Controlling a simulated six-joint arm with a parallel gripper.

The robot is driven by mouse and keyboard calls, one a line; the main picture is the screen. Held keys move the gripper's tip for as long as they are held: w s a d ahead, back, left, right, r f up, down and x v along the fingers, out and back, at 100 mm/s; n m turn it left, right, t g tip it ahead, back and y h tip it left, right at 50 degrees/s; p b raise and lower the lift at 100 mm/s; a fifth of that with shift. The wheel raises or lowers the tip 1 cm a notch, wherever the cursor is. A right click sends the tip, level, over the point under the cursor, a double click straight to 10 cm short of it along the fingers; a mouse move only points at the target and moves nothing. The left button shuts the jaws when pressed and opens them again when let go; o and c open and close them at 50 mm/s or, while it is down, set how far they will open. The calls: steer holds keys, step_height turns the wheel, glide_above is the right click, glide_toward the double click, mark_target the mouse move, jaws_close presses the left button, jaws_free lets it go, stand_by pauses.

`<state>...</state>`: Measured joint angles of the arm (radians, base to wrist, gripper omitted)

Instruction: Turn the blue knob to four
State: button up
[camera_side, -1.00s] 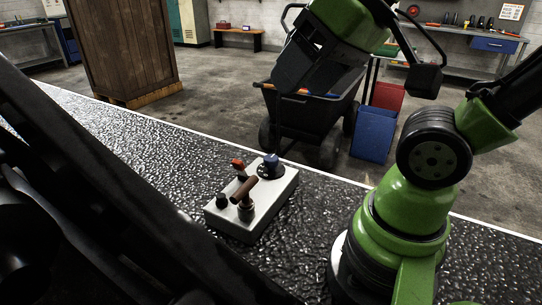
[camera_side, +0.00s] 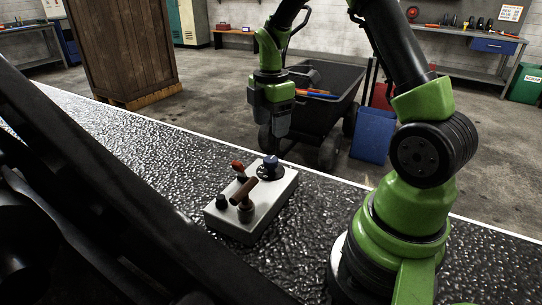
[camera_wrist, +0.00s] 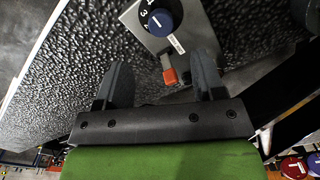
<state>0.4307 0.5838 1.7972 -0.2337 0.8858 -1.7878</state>
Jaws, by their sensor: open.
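The blue knob (camera_side: 271,162) sits on a dark dial at the far end of the grey control box (camera_side: 262,222). In the wrist view the blue knob (camera_wrist: 158,23) shows a white pointer line, with dial numbers at its left; 2, 3 and 4 seem readable. Which number the pointer marks I cannot tell.
The box also carries a red-tipped lever (camera_side: 238,165), a brown-handled lever (camera_side: 243,190) and a black knob (camera_side: 222,200). The dark textured table (camera_side: 150,150) is clear around the box. A black cart (camera_side: 335,85) and blue bin (camera_side: 373,134) stand on the floor behind.

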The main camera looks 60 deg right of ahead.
mark_target(271, 159)
step_height(271, 159, down, 9)
steer(key=shift+f, duration=0.1)
stand_by(0.3)
steer(key=shift+c, duration=0.3)
steer(key=c, duration=0.9)
